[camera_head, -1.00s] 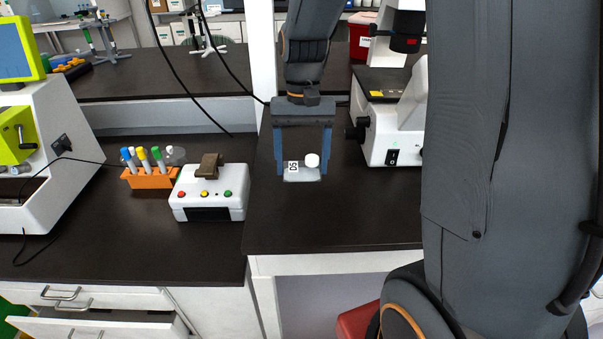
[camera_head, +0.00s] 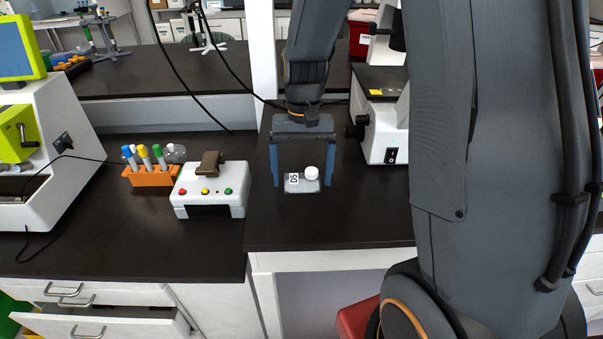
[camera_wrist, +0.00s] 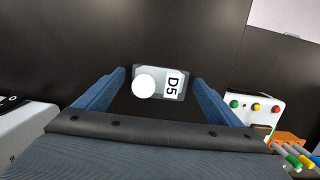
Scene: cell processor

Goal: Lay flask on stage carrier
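The flask (camera_head: 305,186) is a flat clear body with a white round cap and a "D5" label. It lies flat over the dark bench right of the white box. It also shows in the wrist view (camera_wrist: 160,96), with a grey rim around it. My gripper (camera_head: 302,184) points down with its blue fingers on either side of the flask. In the wrist view my gripper (camera_wrist: 160,78) shows a gap between each finger and the flask, so it is open around it. I cannot make out a separate stage carrier; whether the grey rim belongs to one is unclear.
A white box with coloured buttons (camera_head: 208,195) and an orange tube rack (camera_head: 150,177) stand left of the flask. A white microscope (camera_head: 381,142) stands right, partly hidden by my arm. The bench in front of the flask is clear.

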